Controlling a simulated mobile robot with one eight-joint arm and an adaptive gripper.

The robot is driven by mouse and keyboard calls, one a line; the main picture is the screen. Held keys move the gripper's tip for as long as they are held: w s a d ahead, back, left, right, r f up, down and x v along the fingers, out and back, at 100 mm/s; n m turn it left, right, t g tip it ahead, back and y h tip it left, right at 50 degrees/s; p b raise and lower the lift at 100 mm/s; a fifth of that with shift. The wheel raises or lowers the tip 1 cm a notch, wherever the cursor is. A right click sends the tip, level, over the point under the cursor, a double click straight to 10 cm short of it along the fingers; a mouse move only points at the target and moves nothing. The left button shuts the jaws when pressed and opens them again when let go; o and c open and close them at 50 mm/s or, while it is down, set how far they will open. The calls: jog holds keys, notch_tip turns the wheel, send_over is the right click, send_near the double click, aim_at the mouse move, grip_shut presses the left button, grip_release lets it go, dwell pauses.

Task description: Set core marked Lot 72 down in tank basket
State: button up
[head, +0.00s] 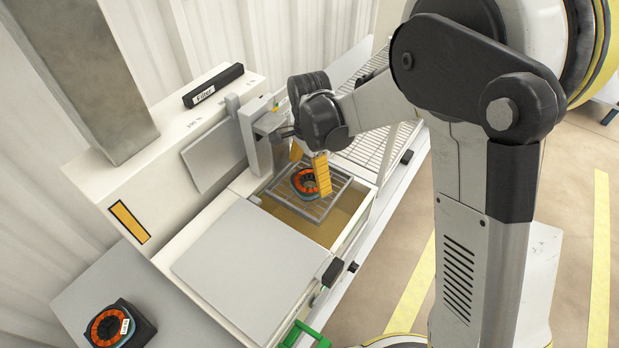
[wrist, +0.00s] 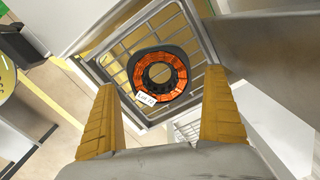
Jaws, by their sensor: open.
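The Lot 72 core (wrist: 159,74) is a dark ring with orange windings; its white tag reading "Lot 72" shows at its lower left in the wrist view. It lies on the wire floor of the tank basket (wrist: 105,66), inside the rim. In the head view the core (head: 304,182) sits in the basket (head: 341,178), over the amber liquid of the tank. My gripper (head: 311,168) is above the basket, with yellow fingers. In the wrist view my gripper (wrist: 159,110) is open, its fingers spread apart with the core beyond them. Part of the core is hidden by a finger in the head view.
A second orange-wound core (head: 110,326) sits in a dark holder on the grey surface at lower left. A flat grey lid (head: 250,255) covers the tank's near part. A white housing with a label (head: 203,95) stands behind. A wire rack (head: 375,140) lies beyond the basket.

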notch_tip(320, 180, up, 9)
jog(key=p, duration=0.2)
jog(key=shift+r+p, duration=0.2)
jog(key=shift+p, duration=0.2)
jog(key=s+d+r+n+t, duration=0.3)
jog(key=s+d+r+n, duration=0.2)
jog(key=s+d+r, duration=0.35)
jog(key=s+d+r+n+t, duration=0.2)
jog(key=s+d+n+t, duration=0.2)
jog(key=s+d+n, duration=0.3)
jog(key=shift+s, duration=1.25)
jog(key=shift+r, duration=0.1)
